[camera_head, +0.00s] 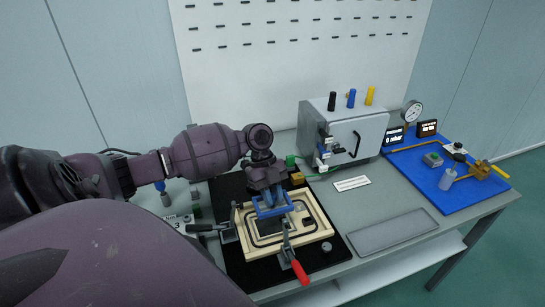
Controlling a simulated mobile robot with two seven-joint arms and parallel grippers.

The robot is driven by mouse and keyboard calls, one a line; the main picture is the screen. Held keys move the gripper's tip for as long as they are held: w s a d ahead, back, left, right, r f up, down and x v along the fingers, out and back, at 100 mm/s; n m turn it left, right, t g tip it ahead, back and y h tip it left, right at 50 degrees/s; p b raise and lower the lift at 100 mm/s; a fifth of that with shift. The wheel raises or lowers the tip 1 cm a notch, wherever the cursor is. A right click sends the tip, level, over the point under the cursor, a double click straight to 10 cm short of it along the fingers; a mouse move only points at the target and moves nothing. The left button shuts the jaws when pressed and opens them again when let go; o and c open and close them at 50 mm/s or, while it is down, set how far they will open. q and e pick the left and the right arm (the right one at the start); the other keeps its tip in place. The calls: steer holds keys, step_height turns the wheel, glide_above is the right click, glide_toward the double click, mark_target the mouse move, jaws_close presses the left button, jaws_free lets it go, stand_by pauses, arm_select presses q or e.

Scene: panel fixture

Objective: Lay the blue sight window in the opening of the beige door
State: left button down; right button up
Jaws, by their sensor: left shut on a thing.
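The beige door (312,236) lies flat on a black mat on the bench, with a dark groove line around its face. My left gripper (271,203) is over the door's upper left part, pointing down, shut on the blue sight window (262,212). The window is a small blue frame held at or just above the door; I cannot tell whether it touches. The gripper and window hide part of the door, and the opening cannot be made out clearly. My right gripper is not in view.
A grey cabinet (343,137) stands behind. A blue board (440,172) with fittings lies at right. A grey tray (391,232) lies right of the mat.

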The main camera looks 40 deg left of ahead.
arm_select(q)
steer(key=shift+f+b, duration=0.6)
steer(key=shift+f, duration=0.3)
steer(key=shift+f+b, duration=0.8)
steer(key=shift+f, duration=1.2)
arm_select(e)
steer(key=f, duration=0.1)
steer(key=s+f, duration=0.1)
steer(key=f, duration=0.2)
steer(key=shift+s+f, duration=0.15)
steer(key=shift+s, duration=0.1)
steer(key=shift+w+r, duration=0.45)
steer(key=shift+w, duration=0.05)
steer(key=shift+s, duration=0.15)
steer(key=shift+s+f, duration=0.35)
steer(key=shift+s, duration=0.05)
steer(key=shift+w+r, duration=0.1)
